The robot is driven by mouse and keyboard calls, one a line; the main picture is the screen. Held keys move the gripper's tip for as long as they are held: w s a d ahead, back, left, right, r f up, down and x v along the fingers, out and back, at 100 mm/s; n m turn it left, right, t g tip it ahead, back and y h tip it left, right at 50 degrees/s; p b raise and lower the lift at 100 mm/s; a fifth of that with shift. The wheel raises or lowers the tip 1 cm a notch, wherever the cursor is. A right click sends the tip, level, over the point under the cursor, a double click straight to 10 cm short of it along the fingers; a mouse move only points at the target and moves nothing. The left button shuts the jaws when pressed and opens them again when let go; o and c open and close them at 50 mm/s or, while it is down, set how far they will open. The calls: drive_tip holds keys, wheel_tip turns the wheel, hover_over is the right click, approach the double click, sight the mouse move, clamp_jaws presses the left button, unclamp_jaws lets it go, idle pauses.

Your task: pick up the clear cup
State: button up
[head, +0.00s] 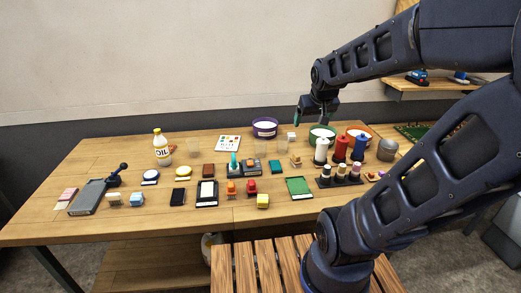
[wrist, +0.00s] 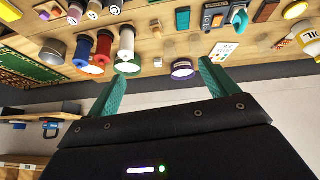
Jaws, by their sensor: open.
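A clear cup (head: 194,148) stands on the wooden table, right of the oil bottle. Another clear cup (head: 260,148) stands near the table's middle, in front of the purple bowl. Both are faint and see-through. My gripper (head: 308,113) is raised above the back right of the table, near the green bowl and well right of both cups. In the wrist view my gripper (wrist: 163,72) shows two teal fingers spread apart with nothing between them. The table appears upside down there, and the clear cups are hard to make out.
Near my gripper are a purple bowl (head: 265,127), a green bowl (head: 322,133) and white, red and blue thread spools (head: 340,150). An oil bottle (head: 162,148) stands left.

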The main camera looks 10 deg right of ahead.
drive_tip(key=w+a+f+n+t+y, duration=0.1)
drive_tip(key=w+f+t, duration=0.1)
drive_tip(key=w+f, duration=0.5)
drive_tip(key=w+a+f+n+t, duration=0.15)
drive_tip(key=w+f, duration=0.25)
drive_tip(key=w, duration=0.8)
drive_tip(key=n+t+y, duration=0.1)
drive_tip(key=t+y, duration=0.2)
drive_tip(key=y, duration=0.1)
approach(262, 142)
drive_tip(key=w, duration=0.2)
drive_tip(key=shift+a+f+y, duration=0.1)
drive_tip(key=shift+f+y, duration=0.3)
drive_tip(key=shift+f, duration=0.15)
drive_tip(key=shift+a+x, duration=0.1)
drive_tip(key=shift+x, duration=2.55)
drive_tip(key=shift+a+x, duration=0.15)
drive_tip(key=shift+x, duration=2.45)
drive_tip(key=c, duration=1)
